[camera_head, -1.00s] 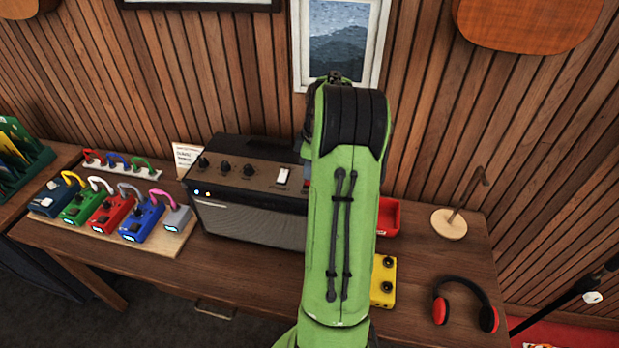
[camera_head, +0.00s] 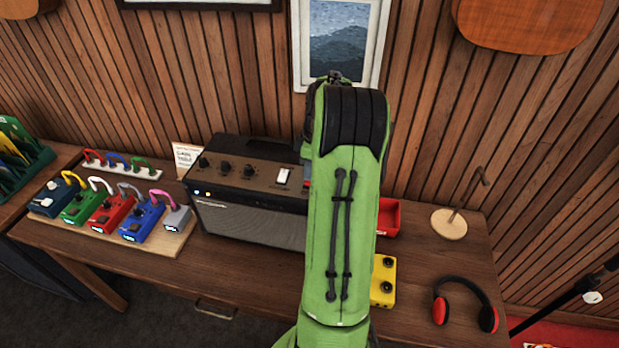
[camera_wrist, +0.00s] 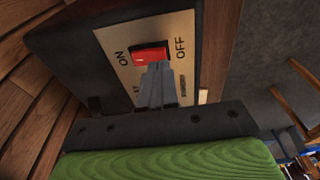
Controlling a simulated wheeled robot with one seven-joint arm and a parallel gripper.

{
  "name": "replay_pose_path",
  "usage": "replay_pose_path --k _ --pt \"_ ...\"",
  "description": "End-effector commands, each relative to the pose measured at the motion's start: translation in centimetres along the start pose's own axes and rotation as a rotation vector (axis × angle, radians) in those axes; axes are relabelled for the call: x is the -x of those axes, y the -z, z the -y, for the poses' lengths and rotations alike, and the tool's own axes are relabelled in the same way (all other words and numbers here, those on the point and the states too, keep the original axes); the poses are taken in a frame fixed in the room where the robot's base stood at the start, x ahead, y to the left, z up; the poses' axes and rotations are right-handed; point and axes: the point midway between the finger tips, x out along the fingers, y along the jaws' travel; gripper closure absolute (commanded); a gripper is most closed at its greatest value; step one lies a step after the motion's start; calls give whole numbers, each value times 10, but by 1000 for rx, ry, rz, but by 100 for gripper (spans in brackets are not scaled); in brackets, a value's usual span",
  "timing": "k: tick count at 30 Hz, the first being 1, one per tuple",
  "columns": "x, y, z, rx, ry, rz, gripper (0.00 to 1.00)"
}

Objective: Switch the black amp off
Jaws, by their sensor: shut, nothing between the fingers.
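The black amp (camera_head: 252,222) stands on the wooden table, with a brown top panel that carries several black knobs and a white switch. In the wrist view a dark box, seemingly this amp's right side (camera_wrist: 75,40), has a pale plate marked ON and OFF. A red rocker switch (camera_wrist: 150,54) sits on that plate, between the two words. My gripper (camera_wrist: 158,68) is shut and empty, its fingertips at the switch's lower edge. I cannot tell whether they press it, nor which way the rocker is tipped. In the head view my arm hides the gripper and the amp's right side.
A board of coloured pedals (camera_head: 120,215) stands left of the amp, with a small card (camera_head: 186,156) behind. A red tray (camera_head: 389,217) and a yellow pedal (camera_head: 384,280) lie right of my arm. Headphones (camera_head: 466,300) and a wooden stand (camera_head: 449,223) are further right.

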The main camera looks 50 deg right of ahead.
Motion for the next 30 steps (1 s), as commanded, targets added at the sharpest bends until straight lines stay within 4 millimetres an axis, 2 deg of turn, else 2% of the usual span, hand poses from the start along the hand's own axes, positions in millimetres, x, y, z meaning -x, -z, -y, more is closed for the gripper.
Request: replay_pose_path --k 30 --pt "-14 -2 0 0 0 0 100"
